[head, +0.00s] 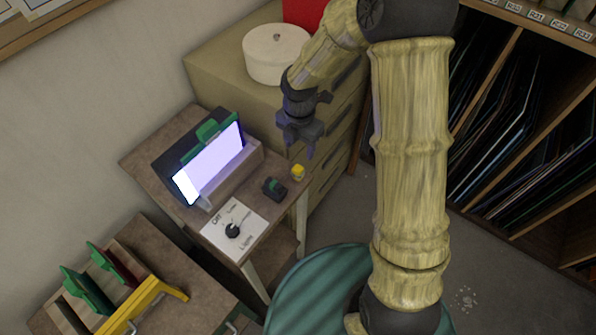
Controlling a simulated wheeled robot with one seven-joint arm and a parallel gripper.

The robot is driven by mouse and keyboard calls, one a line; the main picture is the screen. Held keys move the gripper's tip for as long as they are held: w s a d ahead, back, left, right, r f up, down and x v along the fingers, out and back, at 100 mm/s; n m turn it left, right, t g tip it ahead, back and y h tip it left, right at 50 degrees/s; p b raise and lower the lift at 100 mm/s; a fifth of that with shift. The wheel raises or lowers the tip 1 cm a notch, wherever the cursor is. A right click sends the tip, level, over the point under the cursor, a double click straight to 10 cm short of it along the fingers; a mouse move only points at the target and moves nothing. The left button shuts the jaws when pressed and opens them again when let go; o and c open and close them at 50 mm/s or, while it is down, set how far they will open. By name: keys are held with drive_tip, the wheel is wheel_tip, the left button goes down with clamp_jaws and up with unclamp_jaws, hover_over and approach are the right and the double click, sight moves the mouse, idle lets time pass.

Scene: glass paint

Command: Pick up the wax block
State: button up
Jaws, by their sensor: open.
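A small yellow block (298,172), which looks like the wax block, sits near the right edge of the small brown table (187,122). A small dark object with green on it (274,188) lies just left of and nearer than the block. My gripper (298,146) is open and points down, above the yellow block in the picture and apart from it. Nothing shows between its fingers. How high it is above the table is hard to tell from this one view.
A lit panel in a dark frame with a green clip (212,160) stands at the table's back left. A white plate with a knob (234,230) is at its front. A drawer cabinet (215,62) with a round white container (276,54) stands behind. A yellow rack (140,300) is at lower left.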

sight(298, 168)
wheel_tip(298, 168, down, 7)
drive_tip(key=shift+f+p, duration=0.1)
drive_tip(key=shift+p, duration=0.25)
drive_tip(key=shift+w+a+f+p, duration=0.1)
drive_tip(key=shift+f+p, duration=0.35)
drive_tip(key=shift+f, duration=0.85)
drive_tip(key=shift+w+a+f+p, duration=0.1)
drive_tip(key=shift+f+p, duration=0.35)
drive_tip(key=shift+f, duration=0.8)
drive_tip(key=shift+s, duration=0.1)
drive_tip(key=c, duration=1.1)
